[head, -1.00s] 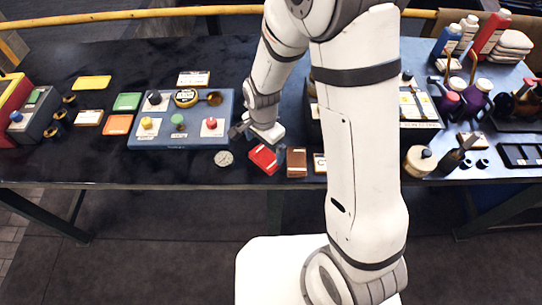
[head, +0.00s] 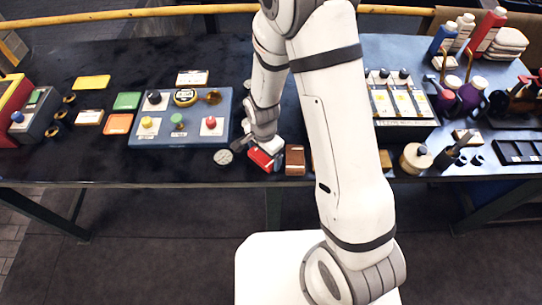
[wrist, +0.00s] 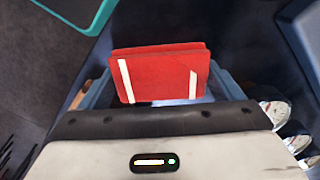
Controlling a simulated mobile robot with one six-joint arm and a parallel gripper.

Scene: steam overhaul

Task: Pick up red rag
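The red rag (head: 261,158) is a small folded red block lying at the front edge of the dark table, left of a brown block. My gripper (head: 259,155) is low over it and partly hides it. In the wrist view the rag (wrist: 160,72) has two white stripes and lies between the blue fingers of my gripper (wrist: 163,82), one at each side. The fingers stand apart, close to the rag's sides. I cannot tell whether they touch it.
A brown block (head: 295,159) lies just right of the rag and a round gauge (head: 223,157) just left. A blue panel with coloured knobs (head: 187,157) stands behind to the left. Bottles and a black tray (head: 516,152) fill the right side.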

